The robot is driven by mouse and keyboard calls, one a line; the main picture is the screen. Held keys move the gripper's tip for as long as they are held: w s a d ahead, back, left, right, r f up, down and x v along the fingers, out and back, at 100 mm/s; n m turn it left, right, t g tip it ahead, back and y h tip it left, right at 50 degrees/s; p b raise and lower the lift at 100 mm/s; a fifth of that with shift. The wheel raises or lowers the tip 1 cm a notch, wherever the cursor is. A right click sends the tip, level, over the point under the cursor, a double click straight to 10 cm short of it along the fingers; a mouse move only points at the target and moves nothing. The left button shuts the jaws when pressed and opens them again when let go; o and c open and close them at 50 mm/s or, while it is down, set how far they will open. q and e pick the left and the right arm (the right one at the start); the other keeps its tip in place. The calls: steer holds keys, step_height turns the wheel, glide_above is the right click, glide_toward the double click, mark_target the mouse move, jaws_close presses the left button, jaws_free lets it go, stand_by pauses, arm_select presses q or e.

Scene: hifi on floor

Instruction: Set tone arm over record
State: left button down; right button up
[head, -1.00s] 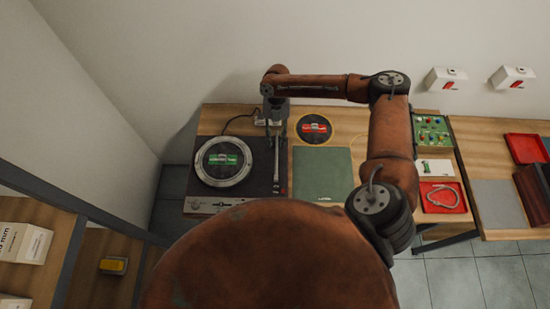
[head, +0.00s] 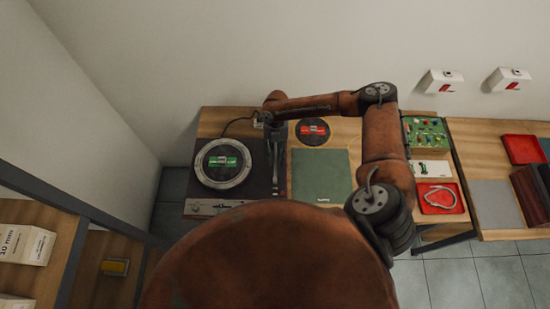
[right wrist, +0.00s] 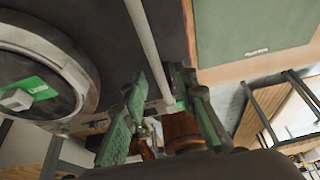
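The turntable (head: 192,207) stands at the table's left end with a record (head: 238,178) with a green label on its platter; the record also shows in the right wrist view (right wrist: 20,75). The thin grey tone arm (head: 276,172) lies straight along the right side of the deck, beside the record and not over it. My right gripper (head: 275,142) is down at the tone arm. In the right wrist view its green-padded fingers (right wrist: 157,85) stand apart on either side of the tone arm tube (right wrist: 147,40). My left gripper is not in view.
A green record sleeve (head: 321,176) and a dark disc with a red label (head: 313,131) lie right of the turntable. Red trays (head: 441,197) and a green board (head: 427,131) are farther right. A wall rises behind, and a shelf (head: 60,215) stands at left.

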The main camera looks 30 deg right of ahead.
jaws_close()
stand_by(0.4)
